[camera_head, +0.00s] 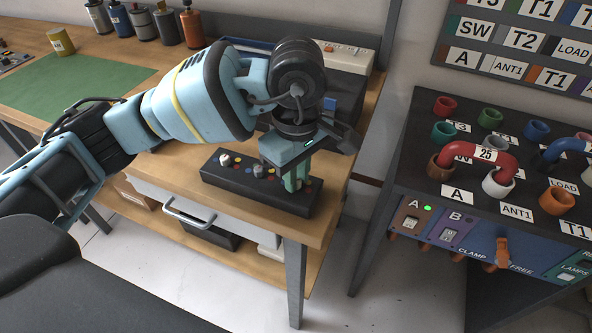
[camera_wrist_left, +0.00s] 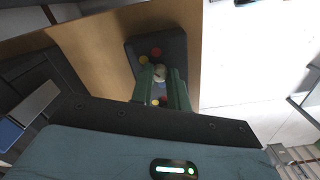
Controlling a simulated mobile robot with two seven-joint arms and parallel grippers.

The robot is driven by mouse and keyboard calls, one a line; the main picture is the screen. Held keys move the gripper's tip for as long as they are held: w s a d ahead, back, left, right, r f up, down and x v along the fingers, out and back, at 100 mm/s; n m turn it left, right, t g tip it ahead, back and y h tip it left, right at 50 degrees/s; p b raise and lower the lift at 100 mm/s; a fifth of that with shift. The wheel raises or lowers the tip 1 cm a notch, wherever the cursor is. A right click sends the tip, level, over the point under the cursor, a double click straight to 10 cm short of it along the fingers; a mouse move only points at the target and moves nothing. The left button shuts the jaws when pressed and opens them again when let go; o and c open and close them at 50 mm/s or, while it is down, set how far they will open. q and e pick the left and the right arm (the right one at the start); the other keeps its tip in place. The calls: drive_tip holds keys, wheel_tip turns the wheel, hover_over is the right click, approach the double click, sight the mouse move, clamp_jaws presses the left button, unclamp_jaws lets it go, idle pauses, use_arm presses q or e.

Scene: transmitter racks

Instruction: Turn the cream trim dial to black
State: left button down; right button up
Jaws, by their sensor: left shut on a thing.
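A black control box (camera_head: 230,182) lies on the wooden bench, with small coloured dots on its top. My left gripper (camera_head: 291,184) points down over the right end of the box, its green fingers closed there. In the left wrist view, the fingers (camera_wrist_left: 160,88) are shut on a pale cream dial (camera_wrist_left: 159,72), with red, yellow and blue dots around it on the box (camera_wrist_left: 144,47). The fingers hide this dial in the head view, and I cannot read its pointer. A whitish dial (camera_head: 225,160) stands free at the box's left end. My right gripper is not in view.
The bench (camera_head: 180,165) has bare wood left of the box, and its front edge is close. A rack with coloured sockets (camera_head: 497,185) and a red link (camera_head: 485,155) stands to the right across a gap. Several canisters (camera_head: 140,22) stand at the back left.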

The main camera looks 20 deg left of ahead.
use_arm(q)
drive_tip(key=n+p, duration=0.1)
drive_tip(key=n, duration=0.4)
drive_tip(key=shift+r+n+p, duration=0.15)
drive_tip(key=shift+n+p, duration=0.15)
drive_tip(key=shift+p, duration=0.05)
drive_tip(key=n+p, duration=0.1)
drive_tip(key=n, duration=0.1)
drive_tip(key=shift+n, duration=0.4)
drive_tip(key=shift+w+n, duration=0.1)
drive_tip(key=shift+n, duration=0.4)
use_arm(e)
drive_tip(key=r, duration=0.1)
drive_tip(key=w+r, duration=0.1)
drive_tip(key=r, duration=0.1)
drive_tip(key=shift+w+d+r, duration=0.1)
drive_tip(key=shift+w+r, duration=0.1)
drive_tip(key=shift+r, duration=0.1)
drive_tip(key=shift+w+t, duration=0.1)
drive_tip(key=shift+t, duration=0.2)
use_arm(q)
drive_tip(key=c, duration=1.3)
unclamp_jaws()
drive_tip(key=shift+c, duration=0.2)
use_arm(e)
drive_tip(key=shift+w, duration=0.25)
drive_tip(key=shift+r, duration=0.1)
